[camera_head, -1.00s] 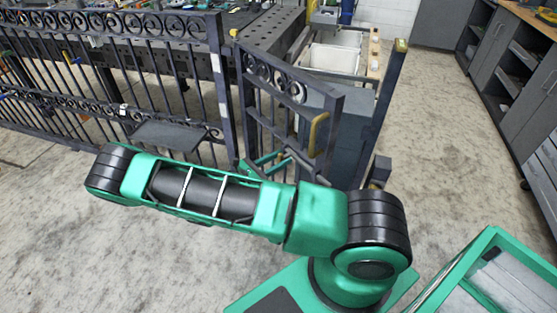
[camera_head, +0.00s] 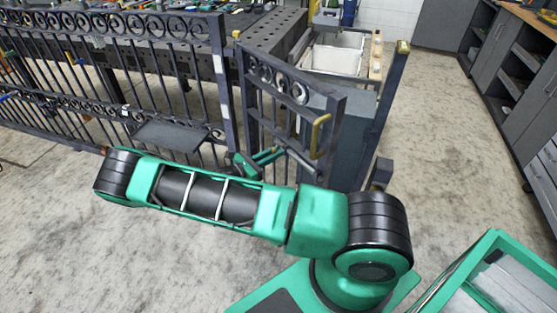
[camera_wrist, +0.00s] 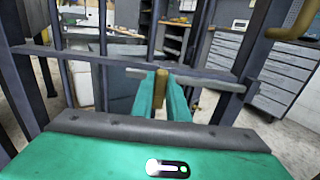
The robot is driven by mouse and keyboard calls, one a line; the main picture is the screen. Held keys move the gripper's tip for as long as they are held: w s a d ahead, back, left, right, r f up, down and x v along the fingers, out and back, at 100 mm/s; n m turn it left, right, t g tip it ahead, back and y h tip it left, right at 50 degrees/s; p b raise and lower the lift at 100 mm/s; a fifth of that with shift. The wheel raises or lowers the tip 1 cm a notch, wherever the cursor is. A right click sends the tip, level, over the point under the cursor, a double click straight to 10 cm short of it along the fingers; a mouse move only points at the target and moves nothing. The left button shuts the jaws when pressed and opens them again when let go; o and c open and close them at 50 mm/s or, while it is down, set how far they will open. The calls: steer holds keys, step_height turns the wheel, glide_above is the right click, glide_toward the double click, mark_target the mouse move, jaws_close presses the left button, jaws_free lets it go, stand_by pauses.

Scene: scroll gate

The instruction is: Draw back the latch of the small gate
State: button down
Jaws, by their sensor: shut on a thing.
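The small gate (camera_head: 331,127) is dark iron with scrollwork along its top and a curved brass handle (camera_head: 321,136) on its right stile. Its latch is a grey horizontal bolt (camera_wrist: 205,81) with a small upright brass knob (camera_wrist: 161,80). In the wrist view, the two green fingers of my gripper (camera_wrist: 161,89) are closed around the knob. In the head view my gripper (camera_head: 262,158) is at the gate's lower middle, and my arm hides the gate's bottom. I cannot tell whether the bolt's right end is inside a keeper.
A dark post (camera_head: 385,110) stands right of the gate, with a gap visible between them. A scrolled fence (camera_head: 175,80) with a flat dark plate (camera_head: 168,134) runs to the left. A workbench and bins (camera_head: 335,60) stand behind. Open concrete floor (camera_head: 445,130) lies to the right.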

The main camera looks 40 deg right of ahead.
steer(key=shift+w, duration=0.75)
steer(key=shift+a, duration=0.1)
steer(key=c, duration=1.7)
jaws_free()
steer(key=a, duration=1)
steer(key=shift+s+a, duration=0.25)
steer(key=shift+a, duration=0.1)
